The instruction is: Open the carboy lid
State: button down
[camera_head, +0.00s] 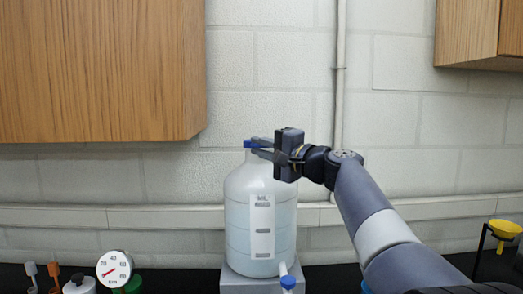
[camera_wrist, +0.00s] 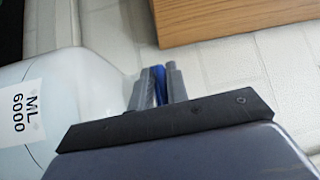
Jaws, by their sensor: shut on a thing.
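The carboy (camera_head: 238,215) is a large translucent white bottle standing upright on a grey block, with a white label on its front. Its blue lid (camera_head: 254,143) is at the top of the neck. My gripper (camera_head: 262,146) reaches in from the right at lid height, its fingers shut on the lid. In the wrist view the blue lid (camera_wrist: 158,86) shows as a strip between the two grey fingers of my gripper (camera_wrist: 157,90). The carboy (camera_wrist: 60,95) lies to the left there, with its label reading ML 6000. The fingers hide part of the lid, and I cannot tell whether it is loosened.
A wooden cabinet (camera_head: 100,70) hangs at the upper left, another (camera_head: 480,35) at the upper right. A spigot with a blue cap (camera_head: 288,283) sticks out at the carboy's base. A round gauge (camera_head: 114,269) stands at lower left, a yellow funnel (camera_head: 504,229) at right. A pipe (camera_head: 339,80) runs up the wall.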

jog(key=shift+r, duration=0.85)
jog(key=w+r+p, duration=0.1)
jog(key=r+p, duration=0.1)
jog(key=w+r+p, duration=0.1)
jog(key=r+p, duration=0.1)
jog(key=w+r+p, duration=0.1)
jog(key=r, duration=0.1)
jog(key=shift+w+d+r+p, duration=0.15)
jog(key=shift+w+p, duration=0.25)
jog(key=shift+w+r+p, duration=0.2)
jog(key=shift+w+p, duration=0.1)
jog(key=shift+p, duration=0.05)
jog(key=shift+w+r+m+g+h+p, duration=0.15)
jog(key=shift+w+m+g+h+p, duration=0.4)
jog(key=shift+w+m, duration=0.3)
jog(key=shift+w+r+m+g+h+p, duration=0.1)
jog(key=shift+w+m+g+h+p, duration=0.4)
jog(key=shift+w, duration=0.55)
jog(key=shift+w+m+g, duration=0.1)
jog(key=shift+m+g, duration=0.15)
jog(key=c, duration=1.6)
grip_release()
jog(key=shift+o, duration=0.6)
jog(key=shift+a, duration=0.3)
jog(key=shift+r, duration=0.1)
